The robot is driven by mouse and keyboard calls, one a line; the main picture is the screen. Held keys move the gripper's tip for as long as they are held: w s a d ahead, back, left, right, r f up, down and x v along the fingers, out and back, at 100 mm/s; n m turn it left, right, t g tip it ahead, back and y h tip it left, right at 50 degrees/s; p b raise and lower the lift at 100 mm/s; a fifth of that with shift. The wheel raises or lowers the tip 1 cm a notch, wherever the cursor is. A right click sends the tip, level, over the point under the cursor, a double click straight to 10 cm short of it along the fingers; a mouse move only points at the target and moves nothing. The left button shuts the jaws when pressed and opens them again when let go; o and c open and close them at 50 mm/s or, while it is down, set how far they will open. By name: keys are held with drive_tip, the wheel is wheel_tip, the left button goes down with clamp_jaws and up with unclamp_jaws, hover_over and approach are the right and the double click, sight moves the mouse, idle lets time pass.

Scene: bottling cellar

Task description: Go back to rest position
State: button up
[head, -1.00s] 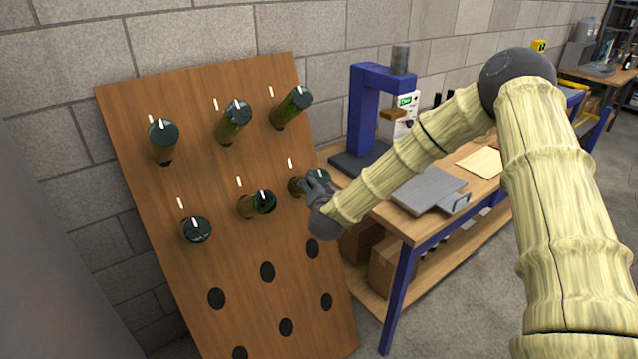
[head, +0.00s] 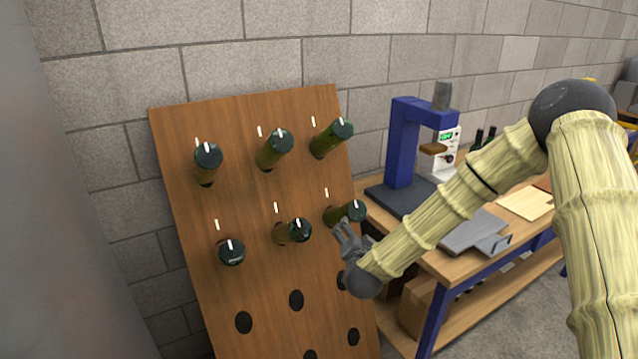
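My gripper (head: 348,230) is at the right edge of the wooden riddling board, just below the lower-row right bottle (head: 348,212). Its fingers look spread and nothing shows between them. A small gap seems to lie between the fingertips and that bottle, though contact is hard to judge. The bottle sits in its hole, its dark green base facing out with a white mark. My arm reaches in from the right side of the picture.
The leaning board (head: 190,290) holds several bottles in two upper rows; the lower holes are empty. A workbench (head: 440,265) with a blue press (head: 405,145) stands right, close behind my arm. A block wall is behind.

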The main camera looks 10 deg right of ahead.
drive_tip(key=s+a+f+n+g+y, duration=0.2)
drive_tip(key=s+a+f+n+g, duration=0.15)
drive_tip(key=s+f, duration=0.8)
drive_tip(key=s+a+f+n+g+y, duration=0.1)
drive_tip(key=s+a+f+n+g, duration=0.2)
drive_tip(key=s+f, duration=0.85)
drive_tip(key=s+d+f+n+g, duration=0.1)
drive_tip(key=s+d+f+g, duration=0.1)
drive_tip(key=s, duration=0.7)
drive_tip(key=s+d+f+n+g, duration=0.1)
drive_tip(key=s+d+f+g, duration=0.1)
drive_tip(key=s, duration=0.7)
drive_tip(key=s+d+f+n+g, duration=0.1)
drive_tip(key=s+f+g, duration=0.3)
drive_tip(key=s, duration=0.6)
drive_tip(key=shift+d+f, duration=0.15)
drive_tip(key=shift+d, duration=0.5)
